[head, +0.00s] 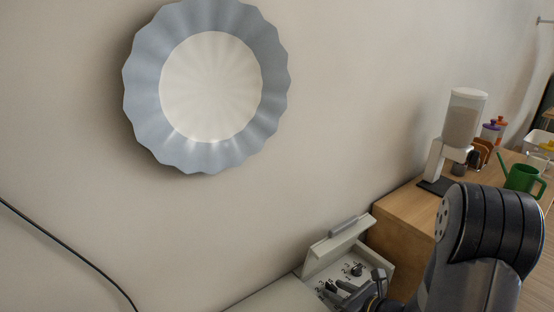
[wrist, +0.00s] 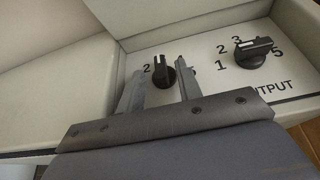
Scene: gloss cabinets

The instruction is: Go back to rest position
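My gripper (wrist: 160,78) is open in the wrist view, its two grey fingers apart. A black knob (wrist: 163,72) shows between the fingertips; I cannot tell whether they touch it. In the head view my gripper (head: 346,292) is low, at the white control panel (head: 345,272), and my dark arm comes in from the right. A second black knob (wrist: 254,53), with numbers around it and "OUTPUT" below, sits to the right in the wrist view.
A raised lid (head: 338,245) stands behind the panel. A wooden counter (head: 398,212) on the right holds a dispenser (head: 461,125), a green watering can (head: 523,179) and jars. A scalloped plate (head: 207,85) hangs on the wall. The wall area at left is clear apart from a black cable (head: 70,252).

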